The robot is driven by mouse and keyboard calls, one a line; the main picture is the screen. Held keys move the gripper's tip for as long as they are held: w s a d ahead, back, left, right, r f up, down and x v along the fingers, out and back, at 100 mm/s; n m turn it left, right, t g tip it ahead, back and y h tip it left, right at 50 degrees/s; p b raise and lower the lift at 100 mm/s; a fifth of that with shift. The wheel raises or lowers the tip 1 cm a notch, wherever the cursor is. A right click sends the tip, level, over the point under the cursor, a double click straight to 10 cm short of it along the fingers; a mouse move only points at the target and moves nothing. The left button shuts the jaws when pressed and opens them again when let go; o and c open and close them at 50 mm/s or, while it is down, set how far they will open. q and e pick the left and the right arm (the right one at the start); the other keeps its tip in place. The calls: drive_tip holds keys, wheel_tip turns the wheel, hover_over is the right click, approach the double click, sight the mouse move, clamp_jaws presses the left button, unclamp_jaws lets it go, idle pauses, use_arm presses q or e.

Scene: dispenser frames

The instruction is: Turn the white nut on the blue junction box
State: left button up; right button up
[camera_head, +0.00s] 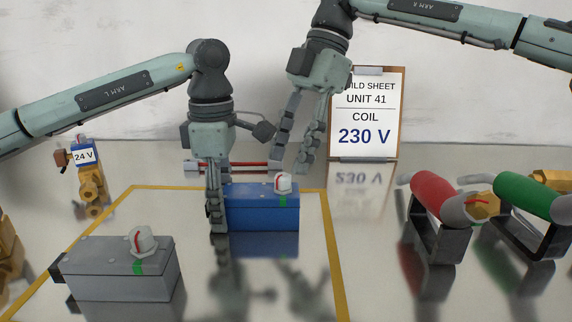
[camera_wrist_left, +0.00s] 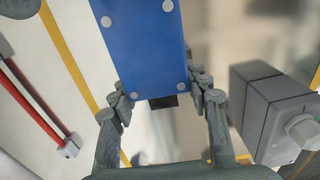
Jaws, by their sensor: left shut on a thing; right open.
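The blue junction box (camera_head: 262,212) stands on the shiny table, with a white nut (camera_head: 283,183) on top near its right end. The nut carries a red mark, and a green mark is on the box below it. My left gripper (camera_head: 216,222) is shut on the left end of the blue box; the left wrist view shows its fingers (camera_wrist_left: 162,96) on both sides of the box (camera_wrist_left: 145,45). My right gripper (camera_head: 288,168) is open, pointing down, with its fingertips just above and around the nut's place. I cannot tell whether they touch the nut.
A grey box (camera_head: 115,275) with its own white nut (camera_head: 144,239) stands front left. Yellow lines (camera_head: 335,260) border the work area. A brass part tagged 24 V (camera_head: 90,180) stands left; red (camera_head: 432,193) and green (camera_head: 525,187) cylinders stand right. A clipboard (camera_head: 366,115) reads 230 V.

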sight(283, 180)
drive_tip(key=shift+x, duration=1.35)
drive_tip(key=shift+c, duration=0.5)
clamp_jaws()
